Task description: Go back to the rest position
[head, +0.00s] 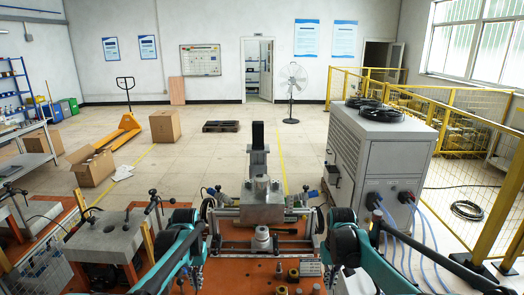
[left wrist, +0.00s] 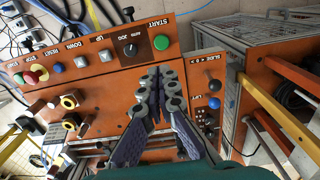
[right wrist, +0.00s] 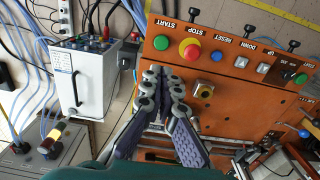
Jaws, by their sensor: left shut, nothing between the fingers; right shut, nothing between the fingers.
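Whether either gripper touches the panel cannot be told.
A large grey chiller cabinet (head: 380,150) with blue hoses stands at the right, beside a yellow fence (head: 475,200). A workbench (head: 105,235) is at the left. Cardboard boxes (head: 92,165) and an orange pallet jack (head: 122,132) stand behind it. The floor behind the heater is mostly free.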

